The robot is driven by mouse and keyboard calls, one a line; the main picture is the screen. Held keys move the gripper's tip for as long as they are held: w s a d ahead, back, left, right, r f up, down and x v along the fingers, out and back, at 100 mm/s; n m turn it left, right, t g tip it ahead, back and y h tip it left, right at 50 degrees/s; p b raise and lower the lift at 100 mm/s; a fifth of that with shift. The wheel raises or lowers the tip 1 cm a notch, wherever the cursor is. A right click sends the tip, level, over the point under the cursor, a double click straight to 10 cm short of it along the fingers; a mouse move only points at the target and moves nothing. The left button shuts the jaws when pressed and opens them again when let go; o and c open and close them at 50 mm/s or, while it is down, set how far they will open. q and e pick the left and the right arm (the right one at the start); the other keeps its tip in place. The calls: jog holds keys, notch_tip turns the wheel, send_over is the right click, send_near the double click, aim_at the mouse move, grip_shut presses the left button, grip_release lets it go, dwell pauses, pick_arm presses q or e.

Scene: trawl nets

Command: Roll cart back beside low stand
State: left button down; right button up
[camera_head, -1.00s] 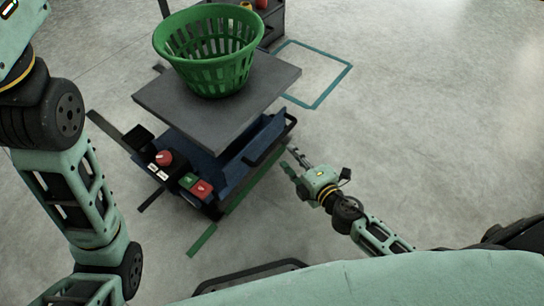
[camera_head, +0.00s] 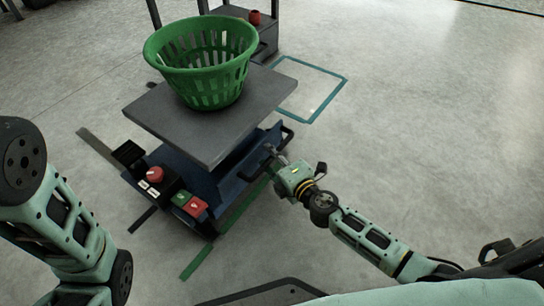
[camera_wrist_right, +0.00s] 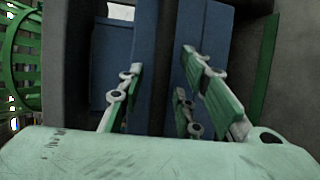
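A blue cart (camera_head: 207,182) with a wide grey top (camera_head: 150,110) stands left of centre in the head view. A green slatted basket (camera_head: 203,62) sits on its top. A black bar handle (camera_head: 284,139) runs along the cart's right side. My right gripper (camera_head: 274,158) is at this handle; its fingertips are partly hidden there. In the wrist view my right gripper (camera_wrist_right: 165,98) has its fingers apart, with blue panels and a dark upright bar beyond and between them. Contact with the handle cannot be told. My left gripper is out of view.
A low dark stand (camera_head: 268,40) with a red item (camera_head: 255,17) is behind the cart. A teal tape rectangle (camera_head: 337,92) marks empty floor to the right. Green (camera_head: 197,262) and dark tape strips lie around the cart. Red and green buttons (camera_head: 190,203) are on its near side.

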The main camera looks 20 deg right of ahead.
jog(key=shift+c, duration=0.4)
grip_shut()
